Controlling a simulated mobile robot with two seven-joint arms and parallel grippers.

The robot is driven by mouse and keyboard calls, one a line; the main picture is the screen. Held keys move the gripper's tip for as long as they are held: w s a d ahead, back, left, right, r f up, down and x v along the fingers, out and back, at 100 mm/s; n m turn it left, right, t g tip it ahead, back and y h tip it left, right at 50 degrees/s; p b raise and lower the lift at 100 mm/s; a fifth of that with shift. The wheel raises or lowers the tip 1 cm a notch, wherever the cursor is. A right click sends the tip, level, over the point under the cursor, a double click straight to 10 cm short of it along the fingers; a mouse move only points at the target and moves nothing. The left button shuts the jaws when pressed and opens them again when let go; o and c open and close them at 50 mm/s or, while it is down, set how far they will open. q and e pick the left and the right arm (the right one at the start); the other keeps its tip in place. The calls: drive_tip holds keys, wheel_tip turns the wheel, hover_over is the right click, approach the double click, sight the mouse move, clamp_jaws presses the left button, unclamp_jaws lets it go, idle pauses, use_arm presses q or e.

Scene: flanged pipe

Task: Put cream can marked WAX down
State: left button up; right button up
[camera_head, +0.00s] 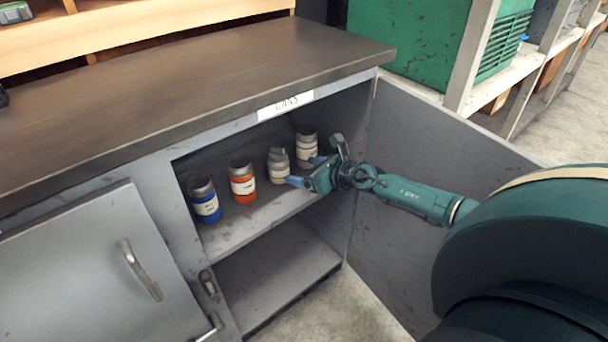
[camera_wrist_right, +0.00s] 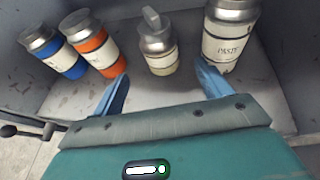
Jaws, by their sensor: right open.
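A cream can (camera_head: 278,166) with a grey top and a white label stands upright on the cabinet's upper shelf (camera_head: 250,217); its label is too small to read. It also shows in the right wrist view (camera_wrist_right: 158,50), beyond and between my two blue fingertips. My right gripper (camera_head: 306,171) is open, with nothing held between its fingers (camera_wrist_right: 163,88). The fingers point into the cabinet toward the cream can, and I see a gap between them and it. My left gripper is not in view.
A blue can (camera_head: 205,203) and an orange can (camera_head: 242,184) stand left of the cream can. A can marked PASTE (camera_wrist_right: 225,47) stands close on its right. The open door (camera_head: 430,150) is on the right; a grey countertop (camera_head: 190,90) lies above. The lower shelf (camera_head: 275,275) is empty.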

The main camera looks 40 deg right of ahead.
drive_tip(key=shift+s+d+r, duration=0.15)
drive_tip(key=shift+s+r, duration=0.1)
drive_tip(key=shift+s, duration=0.15)
drive_tip(key=s+a+f+m+t+y, duration=0.1)
drive_tip(key=s+a+m, duration=0.55)
drive_tip(key=a, duration=0.35)
drive_tip(key=s+a+f+m+t+y, duration=0.1)
drive_tip(key=s+a+m+y, duration=0.1)
drive_tip(key=s+a+m, duration=0.45)
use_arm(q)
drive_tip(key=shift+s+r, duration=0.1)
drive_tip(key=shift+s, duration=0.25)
use_arm(e)
drive_tip(key=s+a+r+m+g+h, duration=0.1)
drive_tip(key=s+a+r+m, duration=0.2)
drive_tip(key=m, duration=0.7)
drive_tip(key=s+a+r+m+g, duration=0.1)
drive_tip(key=s+a+r+m, duration=0.2)
drive_tip(key=s+a+m, duration=0.3)
drive_tip(key=s+m, duration=0.4)
drive_tip(key=m, duration=0.1)
drive_tip(key=shift+s+a+m+h, duration=0.3)
drive_tip(key=shift+s+a+h, duration=0.1)
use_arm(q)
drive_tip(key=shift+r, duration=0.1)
use_arm(e)
drive_tip(key=shift+r, duration=0.2)
